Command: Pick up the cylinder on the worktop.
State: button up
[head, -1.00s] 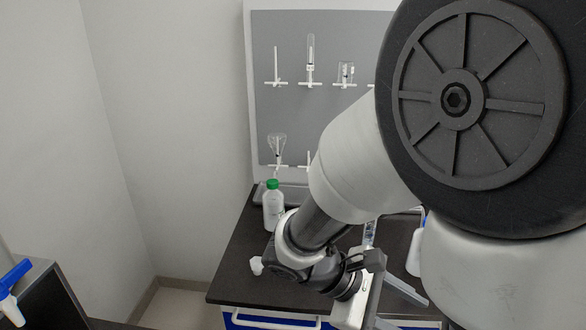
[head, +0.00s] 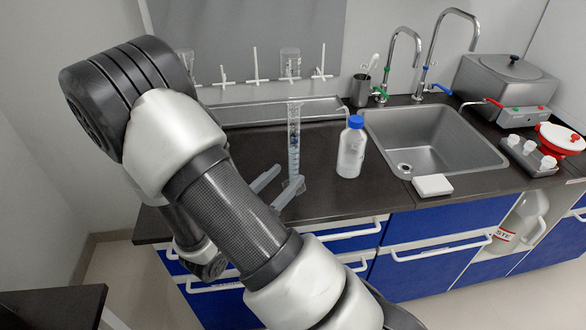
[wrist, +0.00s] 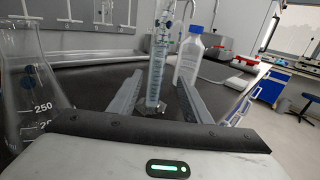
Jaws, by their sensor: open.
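The cylinder, a tall clear graduated cylinder (head: 294,142) with blue markings, stands upright on the dark worktop (head: 325,203). It also shows in the wrist view (wrist: 156,62), where it appears between the two grey fingers, with its base low between them. My gripper (head: 284,178) is open, its fingers low over the worktop and pointing toward the cylinder. The right finger overlaps the cylinder's foot in the head view. I cannot tell whether it touches, or how deep the cylinder stands between the fingers.
A white bottle with a blue cap (head: 351,150) stands close right of the cylinder. A white block (head: 432,185) lies near the sink (head: 432,140). In the wrist view a glass flask (wrist: 28,95) is close at the left.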

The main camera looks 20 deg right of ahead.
aim_at(293, 169)
jog(key=x, duration=0.4)
jog(key=shift+w+d, duration=0.1)
jog(key=shift+d, duration=0.1)
jog(key=x, duration=0.4)
jog(key=shift+w+a+f+b, duration=0.1)
jog(key=shift+w+f+b, duration=0.2)
jog(key=shift+w+b, duration=0.1)
jog(key=shift+w+d, duration=0.25)
jog(key=shift+d, duration=0.2)
grip_shut()
